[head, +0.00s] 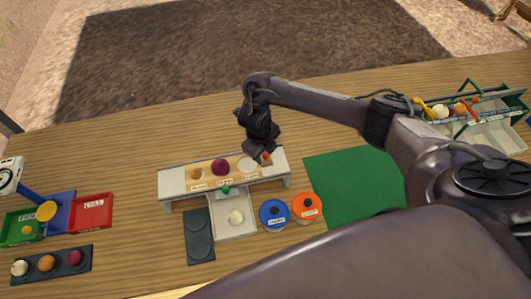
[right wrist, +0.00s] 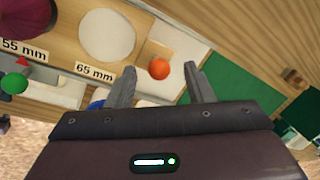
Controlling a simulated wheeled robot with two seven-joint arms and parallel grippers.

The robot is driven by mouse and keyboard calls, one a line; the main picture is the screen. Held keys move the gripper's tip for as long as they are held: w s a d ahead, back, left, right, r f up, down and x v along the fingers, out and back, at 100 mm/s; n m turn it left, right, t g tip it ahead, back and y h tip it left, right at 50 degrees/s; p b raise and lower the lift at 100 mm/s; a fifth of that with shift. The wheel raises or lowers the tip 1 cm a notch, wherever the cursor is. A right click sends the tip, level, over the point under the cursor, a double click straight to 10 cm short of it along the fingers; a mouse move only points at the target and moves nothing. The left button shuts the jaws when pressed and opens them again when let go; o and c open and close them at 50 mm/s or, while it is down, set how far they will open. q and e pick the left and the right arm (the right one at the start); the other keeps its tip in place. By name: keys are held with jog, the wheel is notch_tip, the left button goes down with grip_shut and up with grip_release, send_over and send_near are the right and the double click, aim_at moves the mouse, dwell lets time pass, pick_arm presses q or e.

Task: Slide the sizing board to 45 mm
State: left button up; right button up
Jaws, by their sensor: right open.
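The wooden sizing board (head: 209,182) lies on a long grey stand (head: 174,185). It has round places labelled by size; the right wrist view shows the labels 55 mm and 65 mm on the board (right wrist: 68,48). A dark red onion (head: 221,167) sits at the middle place, and a pale disc-like round (right wrist: 107,36) is at 65 mm. A red pointer and green ball (right wrist: 15,83) are near the 55 mm label. An orange knob (right wrist: 159,69) is at the board's right end. My right gripper (right wrist: 161,88) is open, its fingers either side of the knob in the picture; contact is unclear.
A grey chute (head: 236,228) with a pale onion stands before the stand. Blue (head: 273,213) and orange (head: 306,206) round containers are right of it, beside a green mat (head: 355,185). Red (head: 91,211) and green trays stand at left; a rack (head: 480,120) stands far right.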

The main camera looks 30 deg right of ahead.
jog(key=shift+d+f, duration=0.1)
jog(key=shift+f, duration=0.6)
jog(key=shift+c, duration=0.3)
grip_shut()
jog(key=shift+s+d, duration=0.25)
jog(key=shift+d, duration=0.75)
pick_arm(q)
jog(key=shift+w+d+f+b, duration=0.25)
jog(key=shift+w+f+b, duration=0.15)
jog(key=shift+f+b, duration=0.3)
pick_arm(e)
jog(key=s+d, duration=0.1)
jog(key=d, duration=0.5)
jog(key=shift+s, duration=0.25)
jog(key=shift+o, duration=0.4)
grip_release()
